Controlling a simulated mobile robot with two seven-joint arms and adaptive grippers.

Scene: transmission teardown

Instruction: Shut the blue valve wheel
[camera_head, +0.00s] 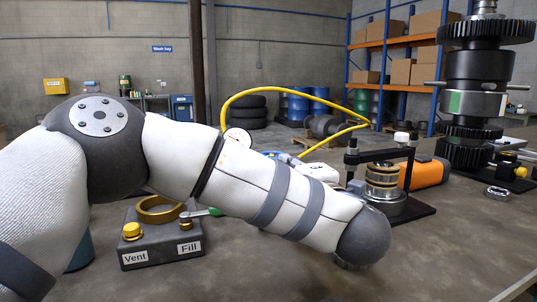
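I see no whole blue valve wheel. A small blue piece (272,154) shows just above my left forearm, beside a round white gauge (238,137) and the yellow hose (285,92). It may be part of the wheel, but most of it is hidden and I cannot tell how far it is turned. My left arm crosses the view from the left and covers the middle of the bench. Its dark wrist is at the centre right, pointing down. The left gripper's fingers do not show. My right arm and gripper are out of view.
A grey block with Vent and Fill labels (163,253) stands on the bench (440,248) at left. A black press-like fixture (410,208), an orange item (423,174) and a tall gear stack (474,103) stand at right. The front right bench is mostly clear.

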